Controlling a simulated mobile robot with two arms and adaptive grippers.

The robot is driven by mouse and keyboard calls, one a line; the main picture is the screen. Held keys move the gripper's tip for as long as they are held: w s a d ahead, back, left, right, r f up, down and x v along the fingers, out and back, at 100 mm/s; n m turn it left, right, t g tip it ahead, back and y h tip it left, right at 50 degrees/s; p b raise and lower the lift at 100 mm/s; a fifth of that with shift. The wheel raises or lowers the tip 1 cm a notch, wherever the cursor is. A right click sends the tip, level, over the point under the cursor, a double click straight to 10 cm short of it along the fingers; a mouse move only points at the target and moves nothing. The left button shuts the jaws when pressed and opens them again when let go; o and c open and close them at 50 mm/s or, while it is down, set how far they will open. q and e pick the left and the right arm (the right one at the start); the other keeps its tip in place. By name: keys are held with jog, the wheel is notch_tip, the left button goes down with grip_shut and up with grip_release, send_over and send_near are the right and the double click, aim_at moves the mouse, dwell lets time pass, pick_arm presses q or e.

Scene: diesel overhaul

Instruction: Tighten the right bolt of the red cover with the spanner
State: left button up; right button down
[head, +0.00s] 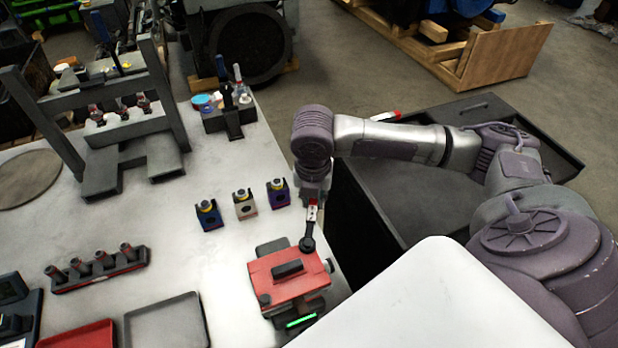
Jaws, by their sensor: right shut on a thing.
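The red cover (309,280) sits on a dark block near the table's right edge, with a dark raised handle (287,269) on top. One dark bolt (328,265) shows at its right edge and another (265,299) at its left front corner. My right gripper (313,201) is above the table edge, behind the cover, shut on the spanner (309,228). The spanner points down toward the cover, its dark round end (306,244) at the cover's back right corner. I cannot tell whether that end touches the cover or a bolt. My left gripper is out of view.
A dark cabinet (365,225) stands right of the table.

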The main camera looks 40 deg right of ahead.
jog(key=shift+s+d+m, duration=0.6)
jog(key=shift+s+m, duration=0.05)
jog(key=shift+m, duration=0.25)
jog(key=shift+s+d+m, duration=0.3)
jog(key=shift+s+m, duration=0.2)
jog(key=shift+m, duration=0.15)
jog(key=shift+s+d+m, duration=0.25)
jog(key=shift+s+m, duration=0.25)
jog(key=shift+m, duration=0.15)
jog(key=w+n, duration=0.1)
jog(key=w+a+r+n, duration=0.1)
jog(key=n, duration=0.1)
jog(key=shift+w+a+r, duration=0.35)
jog(key=shift+w+a, duration=0.05)
jog(key=shift+n, duration=0.3)
